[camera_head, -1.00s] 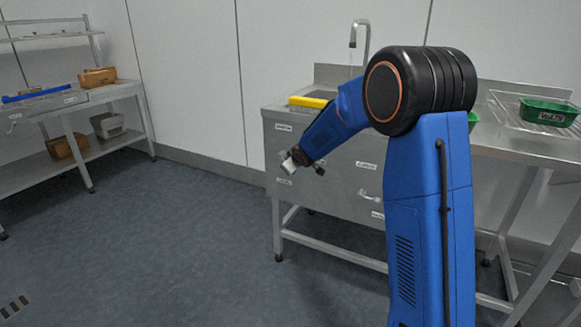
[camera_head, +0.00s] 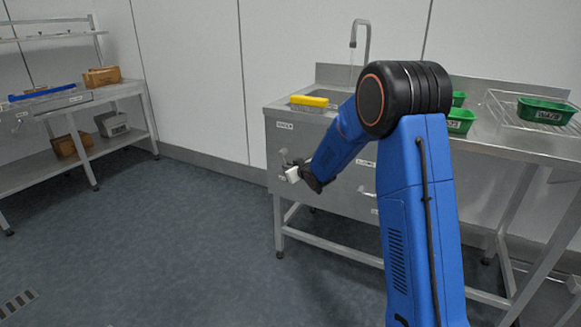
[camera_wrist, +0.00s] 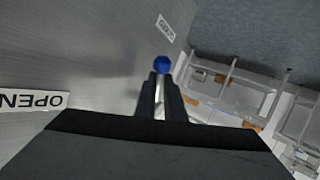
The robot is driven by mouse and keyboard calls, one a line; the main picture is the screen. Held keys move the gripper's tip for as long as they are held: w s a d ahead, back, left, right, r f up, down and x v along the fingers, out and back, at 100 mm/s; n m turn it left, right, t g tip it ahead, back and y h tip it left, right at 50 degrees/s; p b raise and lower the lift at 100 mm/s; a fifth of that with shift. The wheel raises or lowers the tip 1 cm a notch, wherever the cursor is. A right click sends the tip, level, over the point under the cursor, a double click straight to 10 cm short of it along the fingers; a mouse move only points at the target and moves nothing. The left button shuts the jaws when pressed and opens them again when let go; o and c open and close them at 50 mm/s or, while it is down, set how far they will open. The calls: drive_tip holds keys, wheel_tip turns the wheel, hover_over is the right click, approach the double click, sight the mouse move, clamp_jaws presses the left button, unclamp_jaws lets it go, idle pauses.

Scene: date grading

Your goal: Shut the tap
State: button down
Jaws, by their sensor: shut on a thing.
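The tap's curved spout (camera_head: 361,40) rises behind the sink (camera_head: 277,142), with a faint thin line like water below it. In the wrist view my gripper (camera_wrist: 161,88) has its two dark fingers shut on the tap lever, whose blue round knob (camera_wrist: 162,64) sticks out past the fingertips. An OPEN label (camera_wrist: 32,101) is on the metal panel at left, and a second label (camera_wrist: 165,27), too small to read, is beyond the knob. In the head view my gripper (camera_head: 292,174) is at the sink's front panel, and the lever there is mostly hidden.
A second lever (camera_head: 367,192) is on the front panel to the right. A yellow item (camera_head: 309,101) lies at the basin. Green containers (camera_head: 546,111) stand on the right counter. A table (camera_head: 115,92) with brown boxes is at left. The floor between is clear.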

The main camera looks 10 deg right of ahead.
drive_tip(key=shift+w+a+f+m+t+y, duration=0.25)
drive_tip(key=shift+f+m+t, duration=0.15)
drive_tip(key=shift+t, duration=0.15)
drive_tip(key=shift+w+a+f+m+t+y, duration=0.1)
drive_tip(key=shift+a+f+m+t+y, duration=0.1)
drive_tip(key=shift+f+m+t, duration=0.25)
drive_tip(key=shift+w+a+f+m+t+y, duration=0.25)
drive_tip(key=shift+f+t, duration=0.1)
drive_tip(key=shift+t, duration=0.25)
drive_tip(key=c, duration=1.8)
unclamp_jaws()
drive_tip(key=shift+f, duration=0.1)
drive_tip(key=shift+w+a+r, duration=0.1)
drive_tip(key=shift+r, duration=0.2)
drive_tip(key=v, duration=1.7)
drive_tip(key=shift+f, duration=0.2)
